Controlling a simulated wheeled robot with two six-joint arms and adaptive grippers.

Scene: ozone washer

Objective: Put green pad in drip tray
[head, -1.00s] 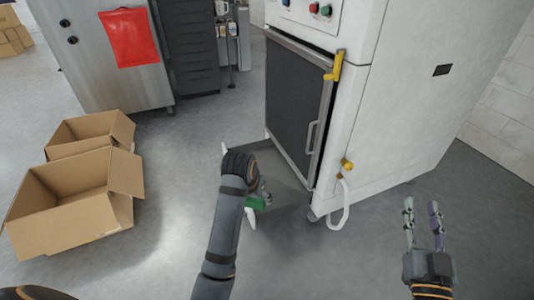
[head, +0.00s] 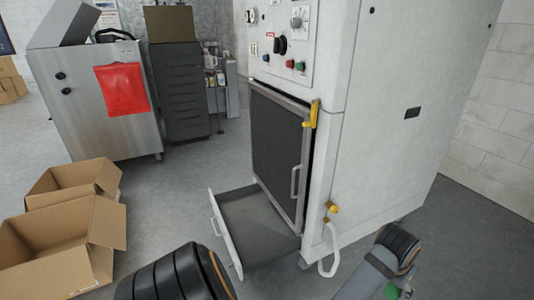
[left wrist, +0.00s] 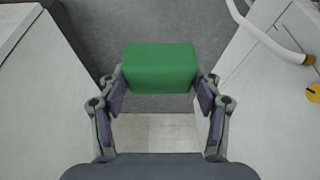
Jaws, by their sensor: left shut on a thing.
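The green pad (left wrist: 160,68) is gripped between the two fingers of my left gripper (left wrist: 160,88) in the left wrist view. In the head view a small green part of the pad (head: 392,292) shows at the lower right, by my left wrist; most of that gripper (head: 405,293) is hidden or cut off. The drip tray (head: 262,228) is a grey shallow drawer with a white front, pulled out at the base of the white washer. It looks empty. The pad is apart from the tray, to its right. My right gripper is out of view.
The white washer (head: 385,130) has its dark door (head: 275,150) shut above the tray. A white hose (head: 333,252) and yellow knob (head: 333,207) stick out by its front corner. Open cardboard boxes (head: 65,250) stand at the left.

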